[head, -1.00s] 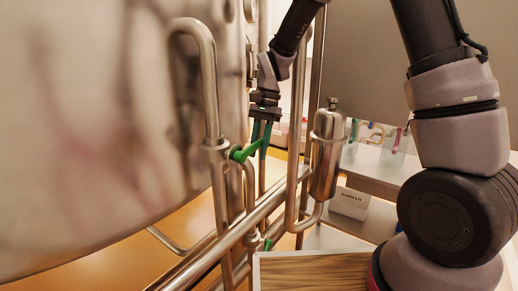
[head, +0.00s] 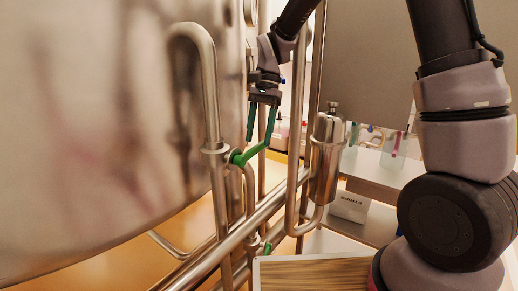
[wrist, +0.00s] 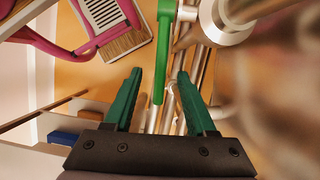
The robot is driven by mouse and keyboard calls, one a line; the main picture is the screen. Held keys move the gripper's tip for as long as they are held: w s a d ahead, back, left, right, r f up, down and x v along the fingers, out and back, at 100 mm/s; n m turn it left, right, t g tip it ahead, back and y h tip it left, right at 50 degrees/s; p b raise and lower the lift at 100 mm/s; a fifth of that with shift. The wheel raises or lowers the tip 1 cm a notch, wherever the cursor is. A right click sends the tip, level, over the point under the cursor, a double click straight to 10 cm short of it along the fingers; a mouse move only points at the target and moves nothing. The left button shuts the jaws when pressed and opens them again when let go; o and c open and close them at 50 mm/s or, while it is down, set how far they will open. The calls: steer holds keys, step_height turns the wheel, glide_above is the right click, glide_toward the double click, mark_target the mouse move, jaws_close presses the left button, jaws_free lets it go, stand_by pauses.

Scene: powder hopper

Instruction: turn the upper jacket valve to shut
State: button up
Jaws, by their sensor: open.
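The upper jacket valve has a green handle (head: 239,157) on a steel pipe beside the big vessel. In the head view the handle points right and slightly up from the pipe. My gripper (head: 259,140) is open above it, its two green fingers pointing down, tips close to the handle. In the wrist view the green handle (wrist: 162,55) runs lengthwise between the fingertips of my gripper (wrist: 159,74), with a gap on both sides. I cannot tell whether the handle is deep enough between the fingers to be gripped.
The large steel vessel (head: 90,120) fills the left. Steel pipes (head: 265,212) run around the valve, and a steel canister (head: 326,160) stands to its right. A lower green handle (head: 267,247) shows below. A white box (head: 350,206) sits on a shelf at right.

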mark_target(259, 144)
step_height(259, 144, up, 4)
steer(key=shift+r, duration=0.1)
stand_by(0.6)
